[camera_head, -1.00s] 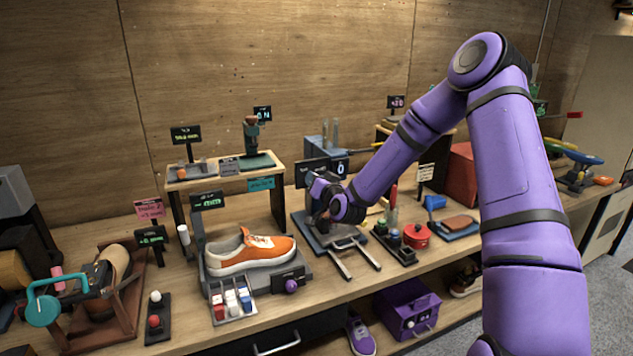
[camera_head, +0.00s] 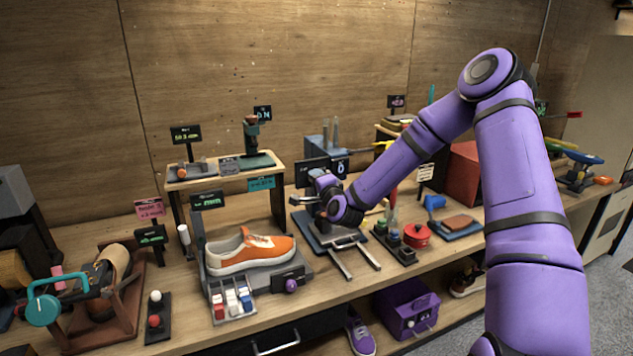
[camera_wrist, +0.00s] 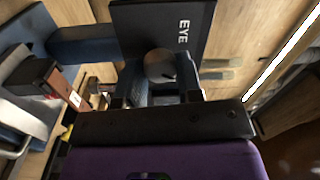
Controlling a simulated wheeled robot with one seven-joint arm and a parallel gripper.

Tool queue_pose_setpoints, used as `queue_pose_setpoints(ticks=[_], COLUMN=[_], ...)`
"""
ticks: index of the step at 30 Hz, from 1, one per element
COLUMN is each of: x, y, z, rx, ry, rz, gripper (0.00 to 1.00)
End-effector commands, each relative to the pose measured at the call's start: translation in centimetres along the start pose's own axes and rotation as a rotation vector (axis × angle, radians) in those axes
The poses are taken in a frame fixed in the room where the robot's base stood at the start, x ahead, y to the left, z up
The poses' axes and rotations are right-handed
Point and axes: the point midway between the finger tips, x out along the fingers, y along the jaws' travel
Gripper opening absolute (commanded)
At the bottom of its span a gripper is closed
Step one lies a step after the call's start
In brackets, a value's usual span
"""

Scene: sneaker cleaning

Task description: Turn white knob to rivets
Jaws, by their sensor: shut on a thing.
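In the head view my gripper (camera_head: 322,196) is at the grey-blue machine (camera_head: 330,236) in the middle of the bench and hides the knob there. The machine's dark display (camera_head: 312,171) stands just behind the gripper. The setting "rivets" cannot be read in either view.
An orange and white sneaker (camera_head: 252,250) sits on a stand left of the machine. A red pot (camera_head: 417,235) and a button panel (camera_head: 393,241) stand close on its right. Two metal rails (camera_head: 355,258) stick out towards the front edge.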

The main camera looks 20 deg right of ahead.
Motion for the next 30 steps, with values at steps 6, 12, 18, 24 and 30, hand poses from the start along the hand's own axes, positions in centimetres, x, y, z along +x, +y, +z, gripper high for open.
queue_pose_setpoints(ticks=[6,12,18,24,30], x=[-0.04,-0.03,-0.04,-0.04,-0.04], y=[0.14,0.12,0.13,0.14,0.15], z=[-0.06,-0.01,-0.01,-0.02,-0.01], rx=[0.183,0.311,0.391,0.426,0.434], ry=[0.01,0.017,0.021,0.023,0.023], rz=[0.001,0.001,0.001,0.001,0.001], gripper=[0.1,0.1,0.1,0.1,0.1])
